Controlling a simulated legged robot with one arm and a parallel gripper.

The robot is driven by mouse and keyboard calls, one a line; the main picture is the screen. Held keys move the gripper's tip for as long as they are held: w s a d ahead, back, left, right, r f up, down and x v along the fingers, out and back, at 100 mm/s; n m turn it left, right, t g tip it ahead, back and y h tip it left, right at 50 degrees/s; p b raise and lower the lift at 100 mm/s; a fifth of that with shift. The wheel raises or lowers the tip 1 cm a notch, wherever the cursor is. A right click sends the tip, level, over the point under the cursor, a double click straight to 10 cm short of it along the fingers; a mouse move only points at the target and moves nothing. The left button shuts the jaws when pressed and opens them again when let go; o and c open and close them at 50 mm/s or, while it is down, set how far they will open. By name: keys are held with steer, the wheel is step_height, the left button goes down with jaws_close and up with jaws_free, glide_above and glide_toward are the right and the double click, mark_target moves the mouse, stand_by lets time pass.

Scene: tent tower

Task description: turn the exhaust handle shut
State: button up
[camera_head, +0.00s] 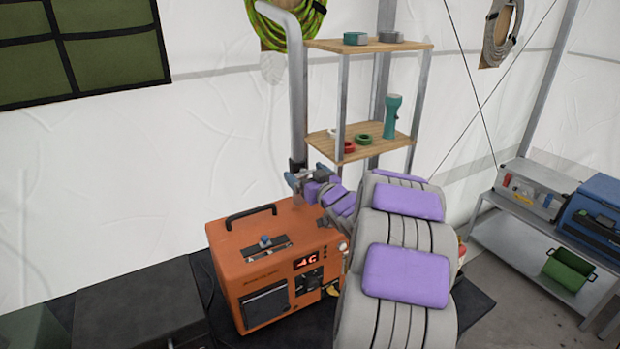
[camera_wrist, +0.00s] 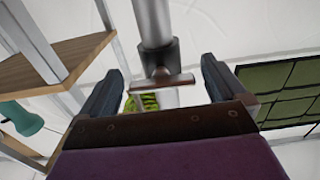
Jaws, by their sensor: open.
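The exhaust handle is a small metal crossbar on a short stem, under a dark collar on the grey exhaust pipe (camera_head: 298,100). In the wrist view the handle (camera_wrist: 160,82) lies crosswise between the two dark fingers of my gripper (camera_wrist: 161,70), with a gap on each side. The pipe (camera_wrist: 153,22) runs up from it. In the head view my gripper (camera_head: 305,180) is at the lower end of the pipe, above the orange heater (camera_head: 262,262). It is open and holds nothing. The handle is mostly hidden there by my gripper and arm.
A shelf rack (camera_head: 372,142) with a teal flashlight (camera_head: 392,115) and tape rolls stands right behind the arm. A metal bench (camera_head: 540,222) with equipment is at the right. A dark case (camera_head: 135,298) lies left of the heater. The white tent wall is behind.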

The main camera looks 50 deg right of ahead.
steer(key=v, duration=1.7)
steer(key=shift+s+p, duration=0.15)
steer(key=shift+p, duration=0.3)
steer(key=shift+d, duration=0.1)
